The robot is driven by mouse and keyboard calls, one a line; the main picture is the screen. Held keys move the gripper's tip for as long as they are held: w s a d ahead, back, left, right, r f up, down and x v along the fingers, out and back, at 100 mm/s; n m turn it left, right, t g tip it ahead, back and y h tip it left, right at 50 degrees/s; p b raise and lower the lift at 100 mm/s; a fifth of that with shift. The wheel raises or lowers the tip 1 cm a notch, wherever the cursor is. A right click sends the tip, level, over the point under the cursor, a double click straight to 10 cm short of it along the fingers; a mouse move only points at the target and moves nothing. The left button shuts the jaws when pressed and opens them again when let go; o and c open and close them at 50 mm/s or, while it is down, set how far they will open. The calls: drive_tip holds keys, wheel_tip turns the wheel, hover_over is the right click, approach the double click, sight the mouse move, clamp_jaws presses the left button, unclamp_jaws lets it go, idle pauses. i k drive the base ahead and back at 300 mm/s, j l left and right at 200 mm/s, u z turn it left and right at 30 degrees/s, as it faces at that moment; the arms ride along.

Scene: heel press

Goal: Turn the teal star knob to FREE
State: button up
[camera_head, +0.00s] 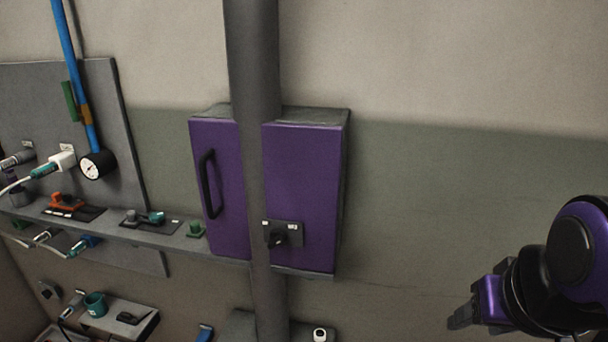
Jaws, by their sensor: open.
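A small teal knob-like piece (156,217) sits on a dark plate on the grey shelf at the left. It may be the teal star knob, but it is too small to make out its star shape, the label FREE or its setting. My gripper (462,316) is at the lower right, pointing left, open and empty. It is far to the right of the teal piece and apart from everything, with bare wall behind it.
A purple cabinet (303,190) with a black handle and dark rotary switch (283,234) stands between. A grey vertical pipe (254,60) crosses in front. An orange fitting (64,202) and green piece (195,229) flank the teal piece. A teal mug (95,304) stands lower left.

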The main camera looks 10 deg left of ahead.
sight(156, 218)
drive_tip(key=j, duration=2.55)
